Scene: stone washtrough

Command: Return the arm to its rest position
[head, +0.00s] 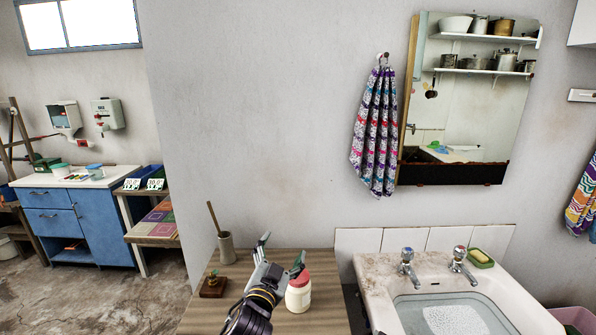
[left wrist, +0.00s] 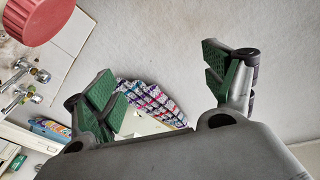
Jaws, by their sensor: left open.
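My left gripper (head: 282,252) is open and empty above the wooden counter, its fingers pointing up toward the wall. In the left wrist view its two green-padded fingers (left wrist: 168,78) stand wide apart with nothing between them. A white jar with a red lid (head: 298,293) stands on the counter just right of the gripper, and part of it is behind the gripper. The red lid (left wrist: 32,20) also shows at the top left of the left wrist view. I cannot tell whether gripper and jar touch. My right gripper is not in view.
The wooden counter (head: 330,312) also holds a pot with a stick (head: 226,248) and a small brown object (head: 213,286). The sink (head: 375,268) with two taps and a soap dish (head: 480,258) is at right. A towel (head: 376,135) and a mirror (head: 470,100) hang on the wall.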

